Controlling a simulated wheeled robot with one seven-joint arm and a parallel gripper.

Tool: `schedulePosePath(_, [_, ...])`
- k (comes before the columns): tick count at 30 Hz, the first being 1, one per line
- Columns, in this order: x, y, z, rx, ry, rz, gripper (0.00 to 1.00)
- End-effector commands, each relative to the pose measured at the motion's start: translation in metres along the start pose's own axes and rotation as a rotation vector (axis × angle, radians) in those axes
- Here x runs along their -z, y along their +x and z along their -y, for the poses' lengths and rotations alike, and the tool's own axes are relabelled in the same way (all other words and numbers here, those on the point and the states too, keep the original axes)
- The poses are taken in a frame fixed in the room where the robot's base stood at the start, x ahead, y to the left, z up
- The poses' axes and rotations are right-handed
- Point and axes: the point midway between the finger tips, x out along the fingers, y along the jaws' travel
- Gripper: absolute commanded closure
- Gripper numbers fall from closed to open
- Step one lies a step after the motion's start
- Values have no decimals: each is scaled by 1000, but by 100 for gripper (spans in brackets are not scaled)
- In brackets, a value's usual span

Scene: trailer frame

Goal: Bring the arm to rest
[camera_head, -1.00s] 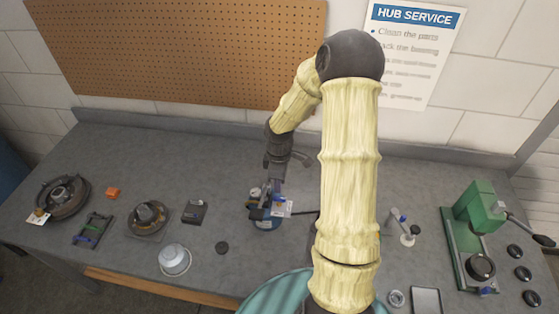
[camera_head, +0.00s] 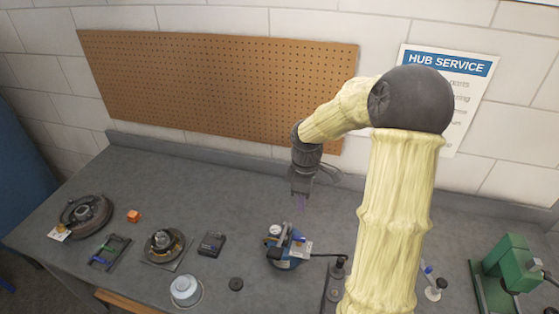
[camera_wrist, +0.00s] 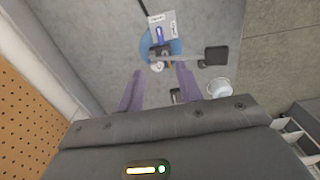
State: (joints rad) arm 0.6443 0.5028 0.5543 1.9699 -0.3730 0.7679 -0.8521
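My arm rises at the right of the head view and bends over to the left. My gripper (camera_head: 300,204) hangs from it, pointing down above the back part of the bench, with the pegboard behind it. In the wrist view, the two purple fingers of my gripper (camera_wrist: 160,88) stand apart with nothing held between them. The blue device (camera_head: 284,262) with a gauge and a white tag stands on the bench below and in front of my gripper, clear of it. It also shows in the wrist view (camera_wrist: 147,48), beyond the fingertips.
The grey bench (camera_head: 190,180) is bare along its back. Left of the blue device lie a hub on a plate (camera_head: 165,245), a dark box (camera_head: 211,243), a drum part (camera_head: 84,214), an orange block (camera_head: 134,216) and a white cup (camera_head: 185,289). A green press (camera_head: 505,265) stands right. The pegboard (camera_head: 215,90) is behind.

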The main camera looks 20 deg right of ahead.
Motion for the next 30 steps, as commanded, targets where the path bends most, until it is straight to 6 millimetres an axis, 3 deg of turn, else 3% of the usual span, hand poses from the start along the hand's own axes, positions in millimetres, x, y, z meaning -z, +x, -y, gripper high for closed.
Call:
schedulePosePath(8, [5, 2, 14, -11, 53, 5, 65])
schedulePosePath(18, [16, 5, 88, -80, 426, -29, 65])
schedulePosePath(27, [8, 6, 151, -119, 819, -152, 65])
schedulePosePath(30, [5, 7, 164, -116, 917, -191, 65])
